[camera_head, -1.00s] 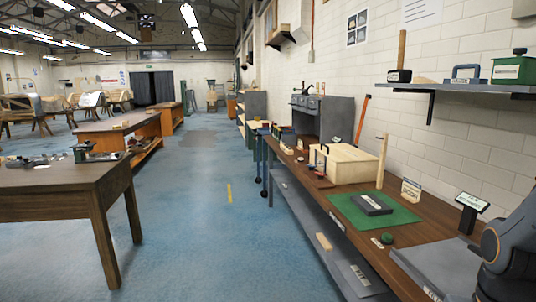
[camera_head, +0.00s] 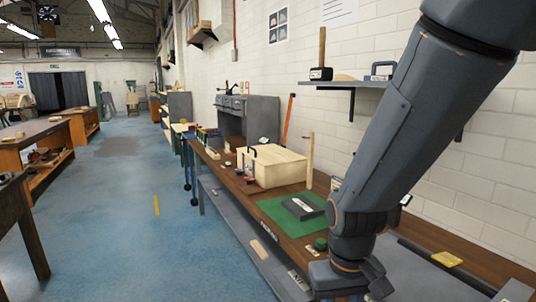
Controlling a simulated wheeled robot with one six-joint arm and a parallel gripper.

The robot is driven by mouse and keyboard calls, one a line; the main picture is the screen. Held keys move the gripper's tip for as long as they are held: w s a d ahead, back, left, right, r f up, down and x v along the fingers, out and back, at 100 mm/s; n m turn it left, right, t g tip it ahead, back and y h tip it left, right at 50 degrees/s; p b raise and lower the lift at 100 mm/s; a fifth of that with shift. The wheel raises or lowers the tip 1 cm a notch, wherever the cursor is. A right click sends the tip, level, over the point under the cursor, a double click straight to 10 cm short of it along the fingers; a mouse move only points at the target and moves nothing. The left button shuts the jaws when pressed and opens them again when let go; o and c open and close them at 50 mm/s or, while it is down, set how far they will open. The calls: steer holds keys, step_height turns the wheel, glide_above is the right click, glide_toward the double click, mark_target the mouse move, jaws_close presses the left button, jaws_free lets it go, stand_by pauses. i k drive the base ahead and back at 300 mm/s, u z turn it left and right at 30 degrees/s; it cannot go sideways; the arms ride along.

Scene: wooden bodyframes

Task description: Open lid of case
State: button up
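The fingers of my gripper do not show. My arm hides part of the bench and wall.
A wooden stick (camera_head: 309,160) stands upright beside the case. A grey machine (camera_head: 250,115) stands behind on the left. A wall shelf (camera_head: 350,83) holds tools.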

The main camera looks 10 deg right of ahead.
mark_target(270, 155)
steer(key=k, duration=0.3)
steer(key=u, duration=0.8)
steer(key=i, duration=1.95)
steer(key=z, duration=0.35)
steer(key=i, duration=0.9)
steer(key=z, duration=0.45)
